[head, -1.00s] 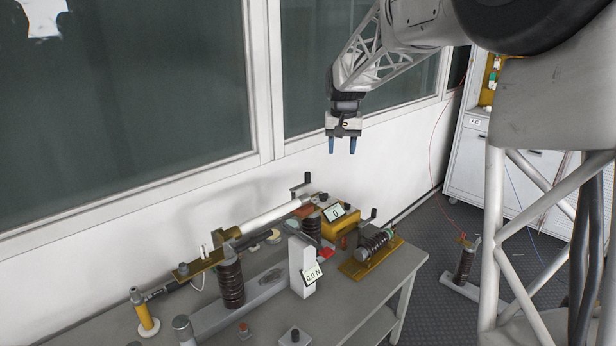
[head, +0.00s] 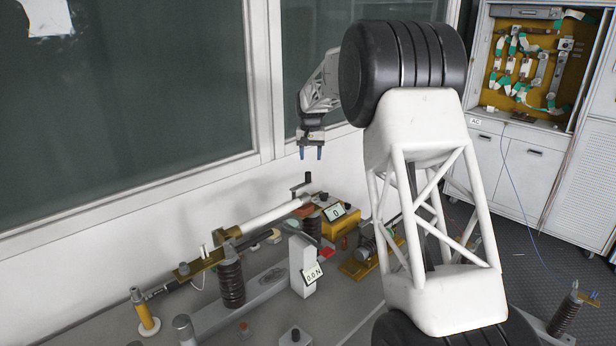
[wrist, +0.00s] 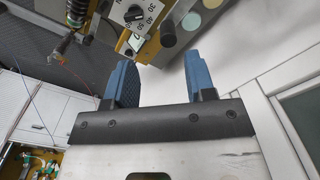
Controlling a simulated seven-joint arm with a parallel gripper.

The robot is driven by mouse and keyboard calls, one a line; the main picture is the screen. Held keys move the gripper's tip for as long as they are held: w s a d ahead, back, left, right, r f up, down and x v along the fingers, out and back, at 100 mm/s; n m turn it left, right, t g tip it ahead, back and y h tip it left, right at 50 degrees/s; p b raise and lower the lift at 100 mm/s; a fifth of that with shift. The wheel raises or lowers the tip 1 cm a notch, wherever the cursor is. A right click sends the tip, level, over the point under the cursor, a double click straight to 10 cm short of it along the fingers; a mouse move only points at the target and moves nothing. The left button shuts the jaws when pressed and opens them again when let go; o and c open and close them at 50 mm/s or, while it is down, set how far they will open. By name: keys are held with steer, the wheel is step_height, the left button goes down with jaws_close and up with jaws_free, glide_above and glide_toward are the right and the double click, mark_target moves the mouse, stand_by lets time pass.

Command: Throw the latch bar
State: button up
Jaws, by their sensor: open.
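My gripper (head: 310,153) is open and empty, high above the back of the bench near the window wall. Its two blue fingers show apart in the wrist view (wrist: 157,75), with nothing between them. Below it stands the fuse rig: a long white tube (head: 268,216) with a brass plate (head: 205,262) at its left end, on a dark ribbed insulator (head: 231,284). A black crank handle (head: 302,184) rises at the tube's far end. I cannot tell which part is the latch bar.
A yellow box with a display (head: 335,211) and a white block reading 0.0 N (head: 303,265) stand on the bench (head: 345,300). My arm partly hides a brass-based coil (head: 362,248). A dial (wrist: 136,15) shows in the wrist view. An open cabinet (head: 530,65) stands at right.

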mark_target(308, 173)
steer(key=shift+w+a+f, duration=0.45)
steer(key=shift+w+f, duration=0.3)
steer(key=shift+w, duration=0.1)
steer(key=shift+f, duration=3.85)
steer(key=shift+c, duration=0.4)
jaws_close()
